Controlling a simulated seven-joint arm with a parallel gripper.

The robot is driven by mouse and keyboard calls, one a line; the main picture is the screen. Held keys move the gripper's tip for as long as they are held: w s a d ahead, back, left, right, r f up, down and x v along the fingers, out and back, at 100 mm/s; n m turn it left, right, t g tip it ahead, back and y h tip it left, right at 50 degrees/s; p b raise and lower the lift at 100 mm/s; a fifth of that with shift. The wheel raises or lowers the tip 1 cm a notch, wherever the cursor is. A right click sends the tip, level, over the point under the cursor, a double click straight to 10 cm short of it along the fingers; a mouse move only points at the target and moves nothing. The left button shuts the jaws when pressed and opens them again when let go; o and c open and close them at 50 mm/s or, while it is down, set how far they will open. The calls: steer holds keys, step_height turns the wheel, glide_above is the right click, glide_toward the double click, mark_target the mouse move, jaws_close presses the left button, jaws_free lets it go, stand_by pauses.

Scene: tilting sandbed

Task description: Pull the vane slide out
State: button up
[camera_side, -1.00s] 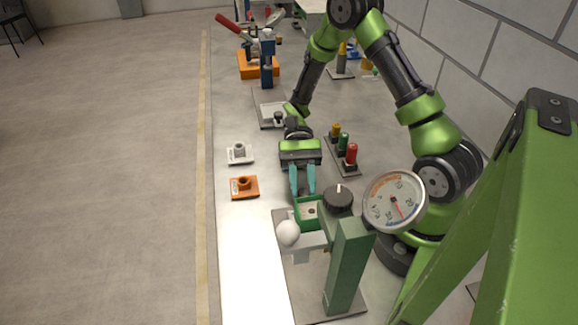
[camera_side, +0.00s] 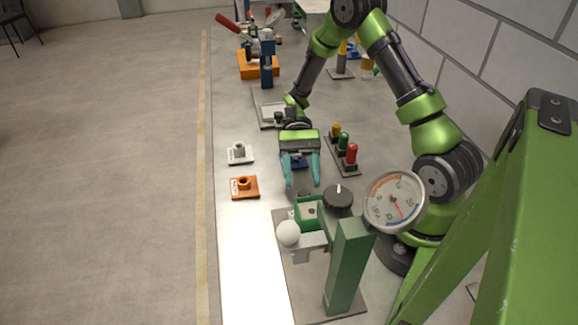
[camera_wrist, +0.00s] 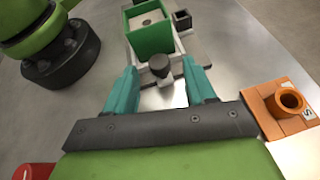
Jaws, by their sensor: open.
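In the wrist view, a green open-topped box (camera_wrist: 150,34) stands ahead of my gripper (camera_wrist: 160,66). A grey round knob (camera_wrist: 160,65) on a pale plate sits just in front of the box and shows between my two teal fingers, with gaps on both sides. I cannot tell for sure whether this knobbed part is the vane slide. In the side view, my gripper (camera_side: 303,183) is open and empty, just behind the green box (camera_side: 306,210). A dark knob (camera_side: 305,193) shows near the box's far edge.
The green post (camera_side: 345,265), dial gauge (camera_side: 394,201), black dial knob (camera_side: 338,198) and white ball (camera_side: 288,233) crowd around the box. An orange block (camera_side: 244,187) and white block (camera_side: 239,153) lie left. Coloured knobs (camera_side: 344,141) stand right.

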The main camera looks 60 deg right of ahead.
steer(key=v, duration=1.4)
steer(key=shift+d+r, duration=0.15)
steer(key=shift+d, duration=0.15)
steer(key=shift+w, duration=0.15)
steer(key=shift+s+d+f+n+h, duration=0.15)
steer(key=shift+s+f+h, duration=0.2)
steer(key=shift+f, duration=0.25)
steer(key=shift+s+d+f+n+h, duration=0.15)
steer(key=shift+s+f+h, duration=0.2)
steer(key=shift+f, duration=0.3)
steer(key=s+a+r+n+t+h, duration=0.3)
steer(key=s+a+r+t, duration=0.2)
steer(key=a+r+t, duration=0.2)
steer(key=s+a+r+n+t+h, duration=0.3)
steer(key=a+r+t, duration=0.4)
steer(key=r, duration=0.3)
steer(key=shift+s+r+n+t+h, duration=0.35)
steer(key=shift+s+t+h, duration=0.35)
steer(key=shift+s, duration=0.25)
